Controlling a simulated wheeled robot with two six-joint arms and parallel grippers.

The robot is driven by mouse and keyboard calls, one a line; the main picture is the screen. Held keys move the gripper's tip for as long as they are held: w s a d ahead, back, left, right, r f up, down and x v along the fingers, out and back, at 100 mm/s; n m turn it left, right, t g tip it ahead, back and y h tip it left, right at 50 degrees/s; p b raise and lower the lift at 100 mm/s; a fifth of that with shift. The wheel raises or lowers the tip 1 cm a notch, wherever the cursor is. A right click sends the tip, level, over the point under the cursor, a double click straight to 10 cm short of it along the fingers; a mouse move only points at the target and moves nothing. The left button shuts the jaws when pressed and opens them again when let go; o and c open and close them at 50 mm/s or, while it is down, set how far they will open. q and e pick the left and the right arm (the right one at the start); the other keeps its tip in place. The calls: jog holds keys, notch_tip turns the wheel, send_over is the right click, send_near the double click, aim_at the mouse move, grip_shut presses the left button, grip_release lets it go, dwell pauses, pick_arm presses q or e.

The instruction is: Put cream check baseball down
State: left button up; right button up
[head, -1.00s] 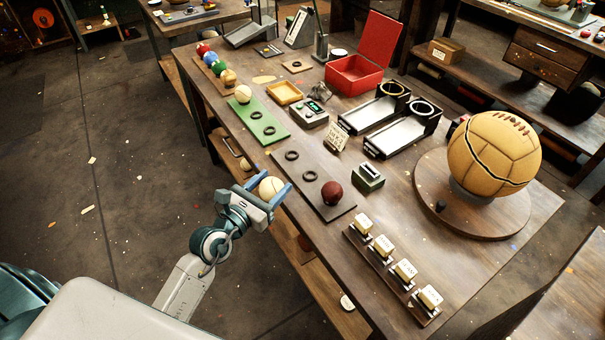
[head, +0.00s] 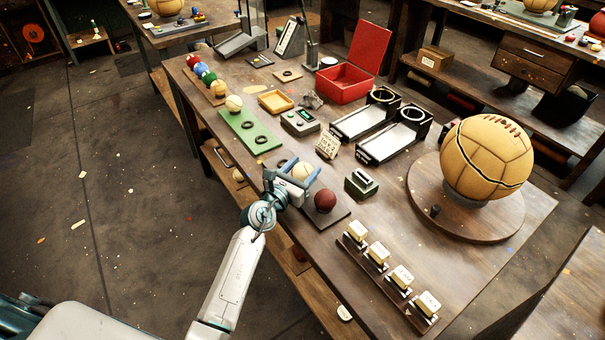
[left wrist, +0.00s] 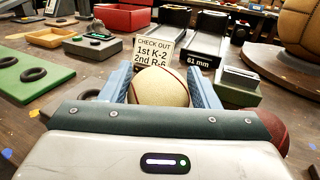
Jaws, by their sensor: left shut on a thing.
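The cream baseball (head: 302,171) is between the blue fingers of my left gripper (head: 300,180), which is shut on it. In the left wrist view the ball (left wrist: 159,87) shows cream leather with a dark red seam, gripped from both sides. Whether the cream ball touches the mat is hidden. A black ring (head: 288,164) shows partly behind the gripper. My right gripper is not in view.
A green mat (head: 238,122) holds another cream ball (head: 234,103) and black rings. A "CHECK OUT" card (left wrist: 155,52) stands just beyond the gripper. A green-based device (head: 361,183) is to the right. Two chutes (head: 394,142) and a large ball (head: 487,158) stand farther right.

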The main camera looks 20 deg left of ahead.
pick_arm(q)
jog(key=shift+f, duration=0.45)
jog(key=o, duration=1.1)
jog(key=shift+o, duration=0.2)
jog(key=shift+s, duration=0.1)
jog(key=v, duration=1.2)
jog(key=shift+r, duration=0.1)
